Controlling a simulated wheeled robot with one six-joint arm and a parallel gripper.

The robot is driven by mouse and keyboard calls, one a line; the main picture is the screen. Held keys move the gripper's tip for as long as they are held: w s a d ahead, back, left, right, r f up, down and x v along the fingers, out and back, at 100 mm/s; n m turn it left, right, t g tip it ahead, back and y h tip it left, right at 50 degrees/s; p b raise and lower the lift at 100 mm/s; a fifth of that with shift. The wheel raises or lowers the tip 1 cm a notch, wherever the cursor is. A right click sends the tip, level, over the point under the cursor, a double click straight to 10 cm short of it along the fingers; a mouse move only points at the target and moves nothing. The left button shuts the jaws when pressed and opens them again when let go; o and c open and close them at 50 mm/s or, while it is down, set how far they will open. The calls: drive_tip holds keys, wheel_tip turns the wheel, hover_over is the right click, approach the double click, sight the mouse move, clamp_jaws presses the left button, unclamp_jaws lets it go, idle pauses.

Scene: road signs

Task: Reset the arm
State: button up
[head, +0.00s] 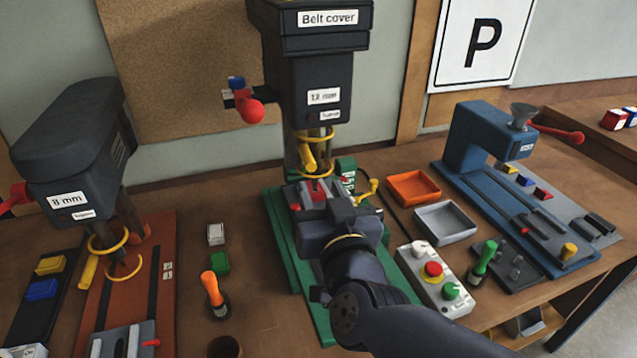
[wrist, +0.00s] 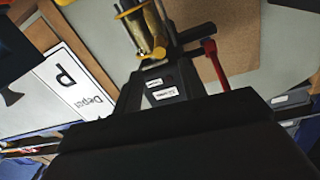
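My arm reaches in from the lower right in the head view. My gripper (head: 340,212) is in front of the middle drill press (head: 312,85), over its green base (head: 282,235). Its fingers point away from the camera, and I cannot tell whether they are open or shut or hold anything. In the wrist view a dark block fills the bottom. Beyond it the drill press head (wrist: 160,88) appears turned over, with its yellow ring and a red-knobbed lever.
An "8 mm" press (head: 70,150) stands left and a blue press (head: 480,140) right. Orange tray (head: 414,188), grey tray (head: 446,223) and a button box (head: 435,278) lie close right of the arm. A "P" sign (head: 484,42) hangs behind.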

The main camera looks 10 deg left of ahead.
sight(308, 163)
idle(0.4)
drive_tip(key=x, duration=1)
drive_tip(key=shift+w+a+f, duration=0.1)
drive_tip(key=shift+w+f, duration=0.25)
drive_tip(key=shift+f, duration=0.6)
drive_tip(key=shift+r, duration=0.1)
